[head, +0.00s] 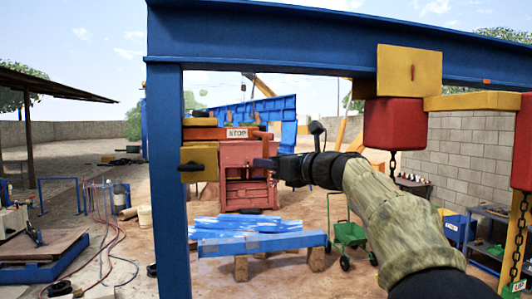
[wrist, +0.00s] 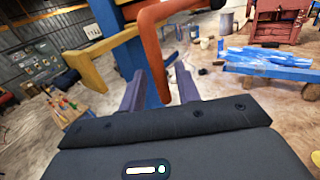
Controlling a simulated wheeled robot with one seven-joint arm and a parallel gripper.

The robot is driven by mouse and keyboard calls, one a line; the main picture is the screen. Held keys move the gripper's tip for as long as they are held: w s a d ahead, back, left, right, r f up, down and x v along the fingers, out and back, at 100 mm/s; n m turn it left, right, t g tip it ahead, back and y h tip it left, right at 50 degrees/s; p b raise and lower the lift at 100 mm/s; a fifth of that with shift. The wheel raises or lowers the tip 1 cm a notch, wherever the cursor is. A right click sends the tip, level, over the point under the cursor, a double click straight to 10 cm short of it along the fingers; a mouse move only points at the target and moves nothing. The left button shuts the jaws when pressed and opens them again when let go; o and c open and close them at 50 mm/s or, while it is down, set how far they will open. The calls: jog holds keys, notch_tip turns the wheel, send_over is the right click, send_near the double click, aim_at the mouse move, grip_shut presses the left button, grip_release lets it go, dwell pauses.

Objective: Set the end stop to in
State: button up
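The end stop shows in the head view as an orange bar with a white "STOP" label (head: 237,133), beside the blue post. At its right end an orange-red bent handle (head: 263,146) hangs down. In the wrist view the handle (wrist: 153,50) comes down from the top and its lower end lies between my fingers. My gripper (wrist: 160,95) is open, with a finger on each side of the handle; contact is not clear. In the head view my gripper (head: 267,163) points left at the handle. Its fingertips are small and partly merge with the red machine behind.
The blue post (head: 167,180) and blue beam (head: 270,35) frame the view. A yellow block (head: 205,160) with a dark knob sits on the post. A red hoist block (head: 395,122) hangs above my arm. Blue plates (head: 255,241) and a green cart (head: 347,234) stand below.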

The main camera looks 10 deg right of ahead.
jog(key=shift+x, duration=0.75)
grip_shut()
